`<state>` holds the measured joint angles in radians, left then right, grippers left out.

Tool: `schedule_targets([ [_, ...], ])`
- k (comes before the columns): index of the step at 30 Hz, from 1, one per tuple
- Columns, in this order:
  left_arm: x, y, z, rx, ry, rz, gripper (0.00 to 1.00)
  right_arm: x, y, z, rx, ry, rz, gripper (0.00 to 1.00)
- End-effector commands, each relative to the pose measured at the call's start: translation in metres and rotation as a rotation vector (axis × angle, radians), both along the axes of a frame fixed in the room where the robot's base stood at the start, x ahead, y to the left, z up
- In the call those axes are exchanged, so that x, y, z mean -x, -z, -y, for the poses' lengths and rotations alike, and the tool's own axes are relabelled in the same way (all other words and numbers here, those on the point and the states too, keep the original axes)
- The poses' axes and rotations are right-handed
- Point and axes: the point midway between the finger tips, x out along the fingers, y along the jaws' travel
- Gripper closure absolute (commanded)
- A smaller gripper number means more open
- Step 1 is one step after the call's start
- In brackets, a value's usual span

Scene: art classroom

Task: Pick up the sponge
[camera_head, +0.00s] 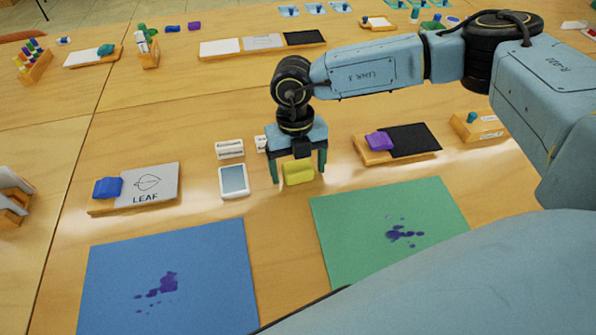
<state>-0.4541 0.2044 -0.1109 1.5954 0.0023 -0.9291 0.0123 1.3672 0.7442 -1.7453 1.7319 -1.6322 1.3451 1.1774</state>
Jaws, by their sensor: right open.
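A yellow sponge (298,172) lies on the wooden table just behind the green sheet. My right gripper (298,180) points down over it, with one finger on its left and one on its right. The gripper is open, and small gaps seem to show between the fingers and the sponge. The gripper's body hides what lies just behind the sponge. My left gripper is not in view.
A white-framed tablet (233,181) and small white blocks (229,149) lie left of the gripper. Blue (170,280) and green (390,225) sheets with purple stains lie in front. A LEAF board (135,188) and a black board with purple piece (398,144) stand either side.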

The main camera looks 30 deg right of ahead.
Motion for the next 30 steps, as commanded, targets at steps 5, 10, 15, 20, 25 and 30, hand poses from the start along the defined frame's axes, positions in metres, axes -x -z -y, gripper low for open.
schedule_targets([
  [5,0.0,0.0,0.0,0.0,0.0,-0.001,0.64,0.0,0.0,0.0,0.0,0.0,0.0,0.18],
  [10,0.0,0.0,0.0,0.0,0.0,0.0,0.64,0.0,-0.001,0.0,0.0,0.0,0.0,0.4],
  [15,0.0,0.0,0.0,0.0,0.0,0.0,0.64,0.0,-0.001,0.0,0.0,0.0,0.0,0.63],
  [20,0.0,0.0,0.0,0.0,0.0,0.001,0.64,0.0,-0.001,0.0,0.0,0.0,0.0,0.66],
  [25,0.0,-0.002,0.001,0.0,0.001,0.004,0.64,0.0,-0.007,0.0,-0.001,0.0,0.001,0.66],
  [30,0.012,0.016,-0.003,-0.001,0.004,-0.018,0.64,-0.001,-0.032,0.0,-0.002,0.0,0.002,0.66],
])
